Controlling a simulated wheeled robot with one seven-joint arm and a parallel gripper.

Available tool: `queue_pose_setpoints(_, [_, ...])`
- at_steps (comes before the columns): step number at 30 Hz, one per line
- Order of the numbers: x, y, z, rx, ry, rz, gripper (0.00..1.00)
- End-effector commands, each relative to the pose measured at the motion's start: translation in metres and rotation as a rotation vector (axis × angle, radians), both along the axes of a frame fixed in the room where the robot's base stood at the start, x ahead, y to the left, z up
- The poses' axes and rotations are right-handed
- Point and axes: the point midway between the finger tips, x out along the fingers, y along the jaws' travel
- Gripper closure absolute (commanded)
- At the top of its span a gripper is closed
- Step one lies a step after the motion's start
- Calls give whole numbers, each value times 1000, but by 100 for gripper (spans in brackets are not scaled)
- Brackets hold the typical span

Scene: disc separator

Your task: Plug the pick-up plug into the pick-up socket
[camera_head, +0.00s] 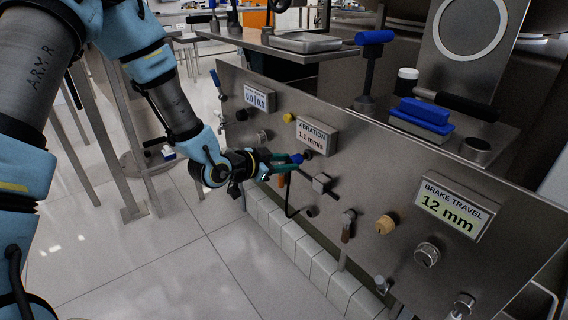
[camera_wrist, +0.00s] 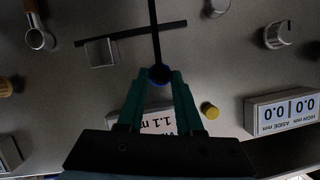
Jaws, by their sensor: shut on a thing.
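My gripper (camera_head: 283,160) is shut on the blue pick-up plug (camera_head: 297,158), close to the steel panel's face below the VIBRATION display (camera_head: 317,135). In the wrist view the green fingers (camera_wrist: 157,84) close around the plug, whose blue edge (camera_wrist: 158,75) and dark end show between the tips. A black cable (camera_head: 287,196) hangs from the plug and runs to a dark fitting (camera_head: 311,211) low on the panel. A small dark round part (camera_head: 308,154) beside the plug may be the pick-up socket. The fingers hide the contact, so I cannot tell whether the plug is seated.
A steel block (camera_head: 321,183) with a black bar sits right of the plug. A yellow button (camera_head: 289,118) and a tan knob (camera_head: 385,224) stand out from the panel. The BRAKE TRAVEL display (camera_head: 450,206) is farther right. Open tiled floor lies left of the panel.

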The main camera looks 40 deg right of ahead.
Motion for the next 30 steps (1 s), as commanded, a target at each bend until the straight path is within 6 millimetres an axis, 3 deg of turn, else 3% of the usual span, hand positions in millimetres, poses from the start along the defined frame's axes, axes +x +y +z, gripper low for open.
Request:
queue_pose_setpoints(29, [-1, -23, -1, 0, 0, 0, 100])
queue_pose_setpoints(30, [-1, -23, 0, 0, 0, 0, 63])
